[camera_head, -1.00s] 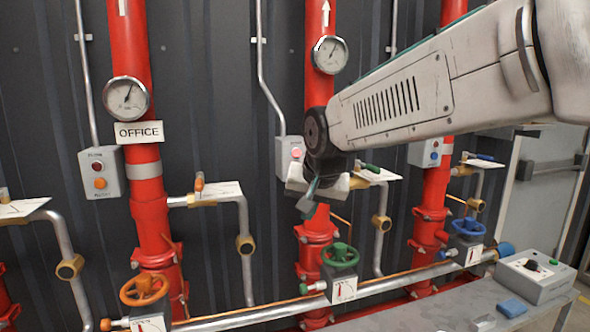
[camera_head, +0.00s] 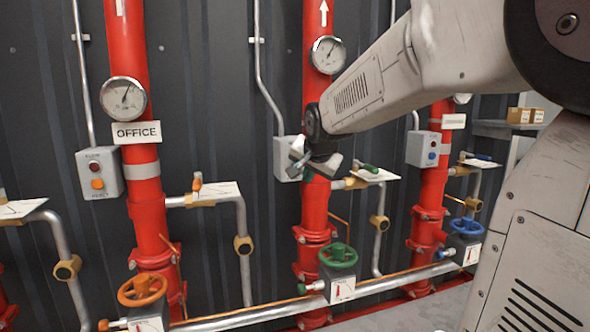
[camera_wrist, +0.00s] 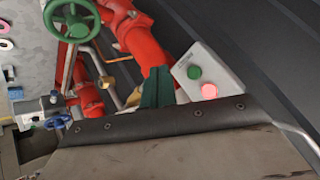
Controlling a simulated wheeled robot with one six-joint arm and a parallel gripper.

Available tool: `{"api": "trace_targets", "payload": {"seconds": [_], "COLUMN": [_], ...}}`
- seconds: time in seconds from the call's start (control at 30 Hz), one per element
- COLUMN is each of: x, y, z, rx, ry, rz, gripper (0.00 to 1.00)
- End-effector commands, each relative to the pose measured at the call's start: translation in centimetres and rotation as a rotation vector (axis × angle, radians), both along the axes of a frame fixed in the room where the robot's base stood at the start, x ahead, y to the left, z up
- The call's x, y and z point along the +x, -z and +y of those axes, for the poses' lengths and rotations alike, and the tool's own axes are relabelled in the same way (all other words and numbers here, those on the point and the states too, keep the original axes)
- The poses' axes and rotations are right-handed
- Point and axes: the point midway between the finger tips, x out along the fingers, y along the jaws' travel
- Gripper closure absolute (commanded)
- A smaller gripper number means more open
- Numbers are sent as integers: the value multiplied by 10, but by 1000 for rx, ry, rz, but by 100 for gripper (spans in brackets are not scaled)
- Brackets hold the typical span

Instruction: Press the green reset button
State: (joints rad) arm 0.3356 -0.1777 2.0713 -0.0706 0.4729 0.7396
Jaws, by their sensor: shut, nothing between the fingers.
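The control box (camera_head: 281,165) on the middle red pipe is partly hidden behind my gripper in the head view. In the wrist view the grey box (camera_wrist: 226,74) shows a green button (camera_wrist: 194,72) and a lit red light (camera_wrist: 209,91) side by side. My gripper (camera_head: 300,163) is shut and empty, in front of the box. Its dark green fingertips show in the wrist view (camera_wrist: 158,80), just left of the green button in the picture and apart from it. The head view does not show the green button.
A gauge (camera_head: 328,55) sits above my gripper on the middle pipe. A green valve wheel (camera_head: 338,256) is below. Lever valves (camera_head: 370,172) stand out to the right. Other boxes are left (camera_head: 99,172) and right (camera_head: 423,149).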

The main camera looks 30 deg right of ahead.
Motion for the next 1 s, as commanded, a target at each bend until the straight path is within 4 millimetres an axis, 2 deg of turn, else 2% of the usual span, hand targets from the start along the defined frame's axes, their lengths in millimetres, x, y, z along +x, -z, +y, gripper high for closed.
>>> {"api": "trace_targets", "payload": {"seconds": [0.3,0.5,1.0], "x": [44,60,65], "y": [1,1,0], "z": [-12,-17,-19], "rx": [0,0,0], "ry": [0,0,0], "rz": [1,1,1], "gripper": [100,100,100]}}
